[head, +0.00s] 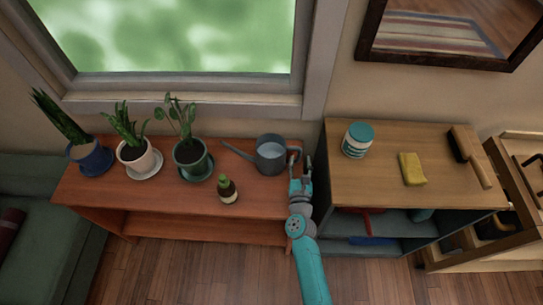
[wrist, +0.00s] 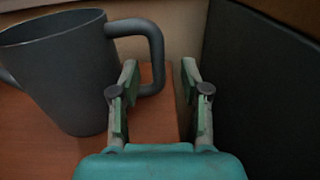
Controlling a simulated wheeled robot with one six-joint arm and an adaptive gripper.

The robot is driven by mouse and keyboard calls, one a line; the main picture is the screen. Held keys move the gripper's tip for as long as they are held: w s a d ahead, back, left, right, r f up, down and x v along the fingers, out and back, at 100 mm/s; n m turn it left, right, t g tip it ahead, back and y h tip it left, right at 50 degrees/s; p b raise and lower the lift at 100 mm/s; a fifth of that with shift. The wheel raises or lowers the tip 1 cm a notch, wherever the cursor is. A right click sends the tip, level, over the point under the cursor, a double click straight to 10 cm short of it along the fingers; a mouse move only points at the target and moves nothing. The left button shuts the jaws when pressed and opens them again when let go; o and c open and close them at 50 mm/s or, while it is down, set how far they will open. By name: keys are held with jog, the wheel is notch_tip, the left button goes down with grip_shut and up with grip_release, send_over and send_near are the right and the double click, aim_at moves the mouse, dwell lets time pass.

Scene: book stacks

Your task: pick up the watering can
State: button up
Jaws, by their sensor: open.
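The grey watering can (head: 270,155) stands upright at the right end of the reddish wooden shelf, its spout pointing left and its handle to the right. In the wrist view the can (wrist: 60,75) fills the left side. Its handle (wrist: 152,55) loops out towards my gripper. My gripper (head: 301,170) is at the shelf's right end, just right of the can. In the wrist view my gripper (wrist: 160,80) is open, with its left finger close to the handle and its right finger near a dark side panel.
The shelf (head: 260,205) also holds several potted plants and a small cactus (head: 228,190). The cabinet (head: 380,185) on the right carries a teal-and-white canister (head: 357,140), a yellow sponge (head: 412,168) and a brush (head: 470,158). Its dark side (wrist: 260,90) is close to my gripper.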

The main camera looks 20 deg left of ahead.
aim_at(299, 157)
jog(key=shift+x, duration=1.55)
jog(key=shift+a, duration=0.1)
grip_shut()
jog(key=shift+r, duration=0.15)
